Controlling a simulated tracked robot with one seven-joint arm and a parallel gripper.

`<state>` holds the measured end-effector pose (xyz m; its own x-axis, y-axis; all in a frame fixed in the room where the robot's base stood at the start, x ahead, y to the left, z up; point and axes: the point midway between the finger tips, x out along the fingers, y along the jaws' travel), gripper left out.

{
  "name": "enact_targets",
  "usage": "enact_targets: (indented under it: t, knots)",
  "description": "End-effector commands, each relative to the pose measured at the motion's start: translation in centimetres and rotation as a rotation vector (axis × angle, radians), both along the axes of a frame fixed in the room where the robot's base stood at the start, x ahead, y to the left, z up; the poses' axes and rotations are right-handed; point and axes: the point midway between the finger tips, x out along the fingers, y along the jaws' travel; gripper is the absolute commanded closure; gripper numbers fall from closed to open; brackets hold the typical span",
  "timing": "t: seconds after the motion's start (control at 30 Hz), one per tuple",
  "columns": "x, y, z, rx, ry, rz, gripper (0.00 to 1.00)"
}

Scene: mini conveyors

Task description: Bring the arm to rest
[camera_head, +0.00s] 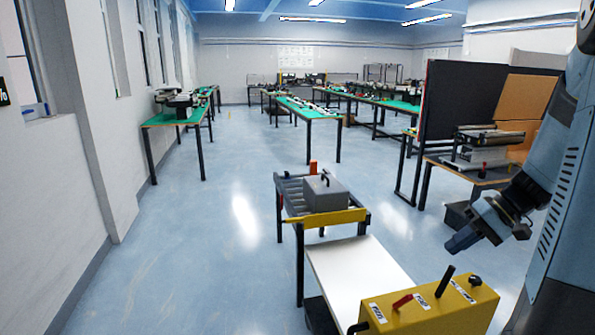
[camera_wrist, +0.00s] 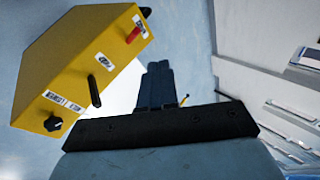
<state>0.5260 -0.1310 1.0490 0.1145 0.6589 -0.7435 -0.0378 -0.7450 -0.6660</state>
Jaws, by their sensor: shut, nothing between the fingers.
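My gripper (camera_head: 463,243) hangs at the lower right in the head view, pointing down and to the left. It is in the air above and behind the yellow control box (camera_head: 432,308). In the wrist view my gripper (camera_wrist: 158,68) shows with its two dark fingers together and nothing between them. The yellow box (camera_wrist: 72,62) is to the left of the fingers there, apart from them. My arm comes in from the right edge of the head view.
A white table top (camera_head: 352,270) lies beyond the yellow box. A mini conveyor (camera_head: 290,196) with a grey box (camera_head: 326,193) stands past it. A black panel (camera_head: 455,98) and a bench with a machine (camera_head: 484,150) are at the right. Open blue floor (camera_head: 190,240) lies at the left.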

Motion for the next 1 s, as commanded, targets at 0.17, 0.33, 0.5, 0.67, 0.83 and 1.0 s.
enact_targets:
  t: [0.17,0.33,0.5,0.67,0.83,1.0]
  knots:
    - [-1.7,3.6,2.5,-0.149,0.025,0.04,1.0]
    - [-3.5,6.3,4.4,-0.288,0.025,0.052,1.0]
    - [-5.5,8.5,6.3,-0.418,-0.008,0.047,1.0]
    - [-7.4,10.2,7.9,-0.526,-0.065,0.029,1.0]
    - [-9.5,11.6,9.6,-0.621,-0.151,-0.003,1.0]
    - [-11.5,12.5,11.2,-0.687,-0.254,-0.045,1.0]
